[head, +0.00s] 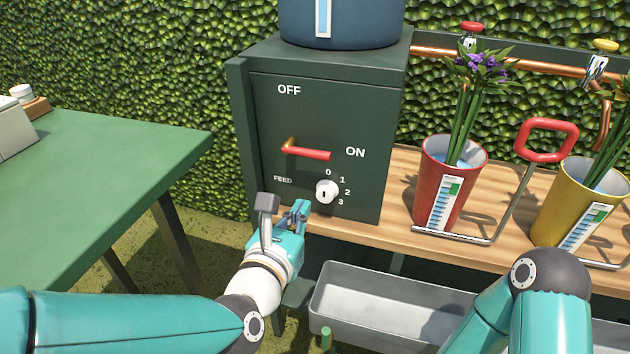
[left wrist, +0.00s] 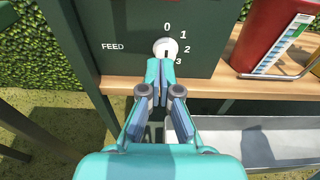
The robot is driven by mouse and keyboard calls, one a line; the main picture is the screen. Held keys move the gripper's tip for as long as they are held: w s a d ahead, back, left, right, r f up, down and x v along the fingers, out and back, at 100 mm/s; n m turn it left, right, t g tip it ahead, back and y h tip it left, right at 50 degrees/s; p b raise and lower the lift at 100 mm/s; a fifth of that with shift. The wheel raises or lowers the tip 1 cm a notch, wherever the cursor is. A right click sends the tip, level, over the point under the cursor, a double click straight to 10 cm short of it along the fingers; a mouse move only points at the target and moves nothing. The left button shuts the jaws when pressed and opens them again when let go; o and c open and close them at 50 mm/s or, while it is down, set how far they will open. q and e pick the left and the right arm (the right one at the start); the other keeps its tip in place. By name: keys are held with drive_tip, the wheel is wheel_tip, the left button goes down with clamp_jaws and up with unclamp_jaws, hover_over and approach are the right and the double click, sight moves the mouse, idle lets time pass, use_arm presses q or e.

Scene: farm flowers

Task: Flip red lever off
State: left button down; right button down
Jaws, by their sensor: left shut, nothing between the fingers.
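The red lever (head: 308,153) is on the front of a dark green box (head: 262,120). It lies nearly level, its free end pointing right toward the ON label (head: 355,152). The OFF label (head: 289,90) is above its pivot. My left gripper (head: 300,207) is shut and empty, below the lever and just below left of the white feed knob (head: 327,191). In the left wrist view the closed fingertips (left wrist: 160,64) appear just below the knob (left wrist: 165,47); whether they touch it I cannot tell. The lever is outside that view. My right gripper is not in view.
A red pot (head: 435,190) and a yellow pot (head: 550,222) with flowers stand on the wooden shelf (head: 400,222) to the right. A red-handled wire carrier (head: 545,140) is beside them. A grey trough (head: 390,300) sits below. A green table (head: 120,150) is at left.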

sight(322, 175)
use_arm(q)
drive_tip(key=x, duration=1)
drive_tip(key=shift+w, duration=0.15)
drive_tip(key=r, duration=0.3)
drive_tip(key=shift+s, duration=0.35)
drive_tip(key=shift+s+r, duration=0.15)
drive_tip(key=shift+r, duration=0.35)
drive_tip(key=shift+a, duration=0.2)
